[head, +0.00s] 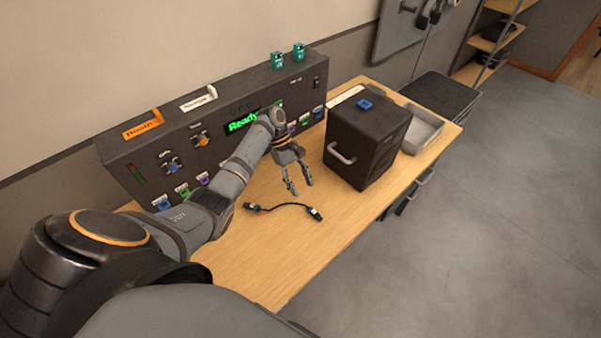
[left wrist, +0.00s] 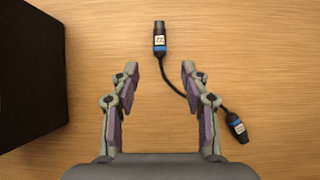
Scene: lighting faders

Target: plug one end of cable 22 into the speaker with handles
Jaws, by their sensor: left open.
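Cable 22 (head: 282,207) lies on the wooden table, a short dark cable with a black plug at each end. In the left wrist view, one plug (left wrist: 160,40) with a blue ring and a "22" label lies just beyond my fingertips. The other plug (left wrist: 237,127) lies to the right of the fingers. The black speaker (head: 364,145) with a light handle on its side stands on the table, right of my gripper. My left gripper (head: 298,190) is open and empty above the table, near the cable. My right gripper is not in view.
A dark console (head: 215,115) with a green "Ready" display stands along the wall behind my arm. A blue item (head: 365,104) sits on the speaker's top. A grey tray (head: 421,128) lies right of the speaker. The table front (head: 270,255) is clear.

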